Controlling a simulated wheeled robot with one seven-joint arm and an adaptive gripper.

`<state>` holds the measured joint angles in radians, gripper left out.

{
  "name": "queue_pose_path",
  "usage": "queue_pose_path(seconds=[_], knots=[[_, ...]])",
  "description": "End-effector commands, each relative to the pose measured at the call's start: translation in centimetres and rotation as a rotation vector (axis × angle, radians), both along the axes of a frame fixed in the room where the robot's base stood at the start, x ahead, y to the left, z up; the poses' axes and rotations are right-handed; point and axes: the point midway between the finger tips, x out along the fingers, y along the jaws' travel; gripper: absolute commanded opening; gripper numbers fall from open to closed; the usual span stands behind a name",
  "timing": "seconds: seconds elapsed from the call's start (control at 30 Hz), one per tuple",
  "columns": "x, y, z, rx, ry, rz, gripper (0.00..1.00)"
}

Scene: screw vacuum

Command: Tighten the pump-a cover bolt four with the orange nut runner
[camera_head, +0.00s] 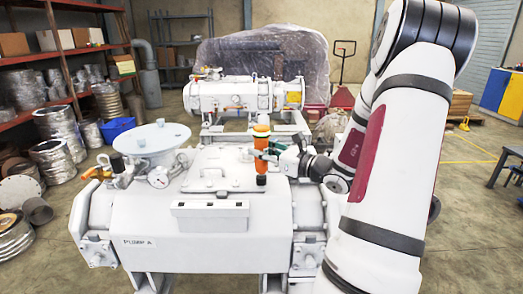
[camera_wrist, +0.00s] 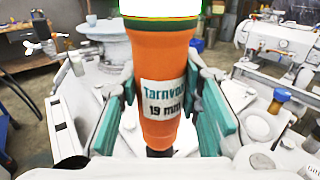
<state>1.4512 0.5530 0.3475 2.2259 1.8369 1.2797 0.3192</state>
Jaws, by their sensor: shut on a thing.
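The orange nut runner (camera_head: 261,142) stands upright over the right part of the pump-a cover (camera_head: 213,165). It has a green band and a pale top. In the wrist view the nut runner (camera_wrist: 162,70) carries a label with "19 mm". My gripper (camera_head: 268,153) is shut around its body, with a teal finger on each side in the wrist view (camera_wrist: 165,112). The dark lower end of the tool points down at the cover. Whether it sits on a bolt cannot be told. Bolt four cannot be singled out. The pump body (camera_head: 200,243) bears a "PUMP A" label.
A pale tray (camera_head: 210,208) sits at the pump's front. A gauge (camera_head: 158,178) and a round flange (camera_head: 152,140) are at the left, near an orange-handled part (camera_head: 96,172). A second pump (camera_head: 235,97) stands behind. Shelves (camera_head: 62,55) and metal parts line the left wall.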

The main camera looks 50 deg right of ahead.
Motion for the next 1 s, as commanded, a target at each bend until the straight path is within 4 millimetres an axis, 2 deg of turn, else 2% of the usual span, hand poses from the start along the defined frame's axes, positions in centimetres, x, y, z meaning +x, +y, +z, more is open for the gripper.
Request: queue_pose_path(seconds=[1.0], knots=[[0.0, 0.0, -1.0, -0.002, -0.003, 0.001, 0.00]])
